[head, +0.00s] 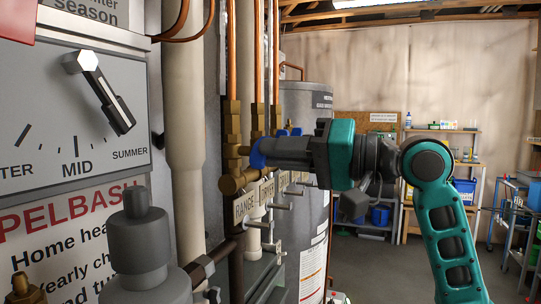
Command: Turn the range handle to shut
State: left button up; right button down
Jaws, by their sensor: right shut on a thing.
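The range handle (257,158) is a small blue lever on a brass valve (233,182) in the middle of the head view. A tag reading RANGE (245,206) hangs just below that valve. My right gripper (268,151) reaches in from the right, level with the handle, and is shut on it. The gripper's dark jaws cover part of the handle, so its exact angle is hard to tell. My left gripper does not show.
More valves with blue handles (296,132) and a DRYER tag (267,193) stand close behind. Copper pipes (258,60) rise above. A dial panel (75,110) and thick pale pipe (184,90) are at left. A grey tank (308,105) stands behind; open floor lies right.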

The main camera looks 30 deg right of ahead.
jog(key=m, duration=0.3)
jog(key=m, duration=0.4)
jog(key=c, duration=1.6)
grip_release()
jog(key=shift+m, duration=0.3)
jog(key=o, duration=0.6)
